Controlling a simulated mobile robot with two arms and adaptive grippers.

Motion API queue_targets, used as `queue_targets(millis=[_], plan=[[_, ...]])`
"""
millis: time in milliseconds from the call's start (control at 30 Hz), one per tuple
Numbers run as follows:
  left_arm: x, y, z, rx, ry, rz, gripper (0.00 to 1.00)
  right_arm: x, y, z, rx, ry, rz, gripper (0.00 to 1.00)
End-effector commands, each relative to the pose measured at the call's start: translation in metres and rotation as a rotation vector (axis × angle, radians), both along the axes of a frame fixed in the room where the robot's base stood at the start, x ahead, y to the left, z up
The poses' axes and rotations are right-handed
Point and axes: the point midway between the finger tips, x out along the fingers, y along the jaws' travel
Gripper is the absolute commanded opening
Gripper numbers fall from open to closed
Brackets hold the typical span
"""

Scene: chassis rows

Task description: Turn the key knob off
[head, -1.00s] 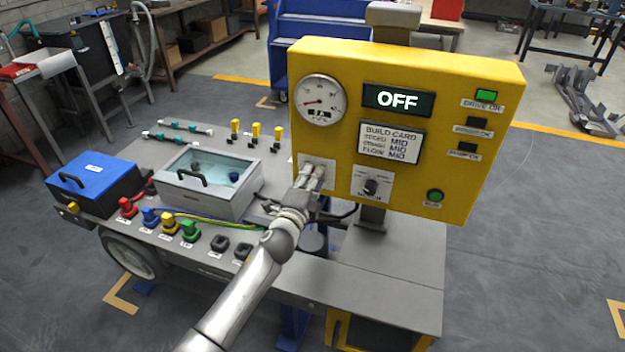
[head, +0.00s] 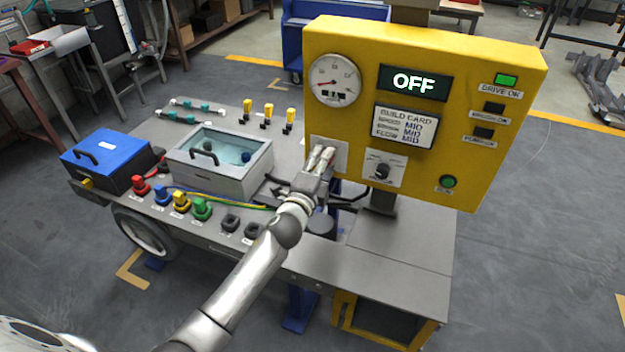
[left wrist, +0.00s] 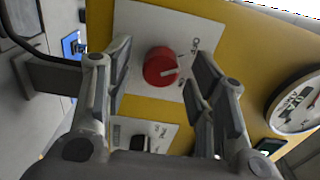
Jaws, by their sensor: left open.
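A red round knob (left wrist: 161,67) with a white pointer line sits on a white plate (left wrist: 150,25) on the yellow panel (head: 500,130). The plate reads OFF at the knob's upper right in the left wrist view, and the pointer faces right, below that word. My left gripper (head: 321,160) is at this plate, low on the panel's left side, and hides the knob in the head view. In the left wrist view its open fingers (left wrist: 160,60) stand on either side of the knob, with gaps visible. The panel display (head: 413,83) reads OFF. My right gripper is not in view.
A black selector knob (head: 382,170) on its own plate is just right of my gripper. A gauge (head: 334,80) is above. A clear-lidded box (head: 225,170), a blue box (head: 105,158) and coloured plugs are on the bench to the left.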

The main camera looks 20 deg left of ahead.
Motion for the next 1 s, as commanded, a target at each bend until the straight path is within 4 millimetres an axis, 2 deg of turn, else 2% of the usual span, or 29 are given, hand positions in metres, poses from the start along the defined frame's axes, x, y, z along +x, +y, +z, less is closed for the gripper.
queue_targets(millis=[300, 500, 700, 1000], plan=[[-0.060, 0.002, -0.001, 0.000, 0.003, 0.000, 0.51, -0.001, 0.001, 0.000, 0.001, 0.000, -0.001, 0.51], [-0.091, 0.004, -0.001, 0.000, 0.003, 0.002, 0.51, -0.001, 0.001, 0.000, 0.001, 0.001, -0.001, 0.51], [-0.106, 0.004, 0.000, 0.000, 0.001, 0.001, 0.51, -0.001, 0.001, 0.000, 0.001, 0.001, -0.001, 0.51], [-0.108, 0.004, 0.000, 0.000, 0.002, 0.001, 0.51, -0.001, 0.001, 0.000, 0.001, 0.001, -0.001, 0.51]])
